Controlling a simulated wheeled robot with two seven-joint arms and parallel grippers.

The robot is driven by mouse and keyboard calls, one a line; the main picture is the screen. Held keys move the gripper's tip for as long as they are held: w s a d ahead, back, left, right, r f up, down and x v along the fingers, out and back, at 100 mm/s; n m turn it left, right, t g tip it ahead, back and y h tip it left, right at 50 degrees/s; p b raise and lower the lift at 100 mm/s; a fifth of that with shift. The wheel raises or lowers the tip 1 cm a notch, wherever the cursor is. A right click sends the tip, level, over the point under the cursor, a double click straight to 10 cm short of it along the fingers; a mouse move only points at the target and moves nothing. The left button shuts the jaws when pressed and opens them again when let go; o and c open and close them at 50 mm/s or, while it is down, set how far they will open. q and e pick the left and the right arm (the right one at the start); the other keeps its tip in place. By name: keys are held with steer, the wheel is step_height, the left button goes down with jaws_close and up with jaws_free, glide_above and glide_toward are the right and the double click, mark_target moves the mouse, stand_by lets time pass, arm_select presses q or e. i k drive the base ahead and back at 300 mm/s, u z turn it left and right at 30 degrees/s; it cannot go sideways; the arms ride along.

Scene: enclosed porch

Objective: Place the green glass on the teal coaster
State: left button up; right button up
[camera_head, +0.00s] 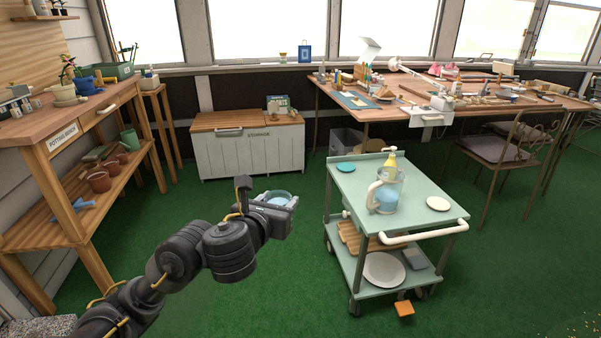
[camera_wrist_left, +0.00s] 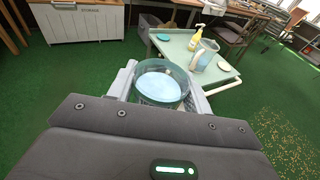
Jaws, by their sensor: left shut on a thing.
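The green glass (camera_wrist_left: 162,82), a clear green-tinted tumbler with a pale inside, is upright between the fingers of my left gripper (camera_wrist_left: 163,95). In the head view the left gripper (camera_head: 280,204) is shut on the glass (camera_head: 278,201), left of the cart and apart from it, over the green floor. The glass's lower part is hidden by the gripper there. The round teal coaster (camera_head: 345,167) lies bare on the cart's top near its back left corner. It also shows in the left wrist view (camera_wrist_left: 163,37). My right gripper is not in view.
The pale green cart (camera_head: 350,190) carries a clear pitcher (camera_head: 387,193), a yellow pump bottle (camera_head: 390,160) behind it and a white round coaster (camera_head: 438,204) at right. Its lower shelf holds a plate (camera_head: 384,269) and a wooden board. A white storage cabinet (camera_head: 247,150) stands behind.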

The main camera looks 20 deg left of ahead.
mark_target(347, 167)
steer(key=u, duration=0.2)
steer(key=k, duration=0.25)
steer(key=u, duration=0.65)
steer(key=i, duration=0.8)
steer(key=z, duration=0.95)
steer(key=i, duration=0.75)
steer(key=z, duration=0.75)
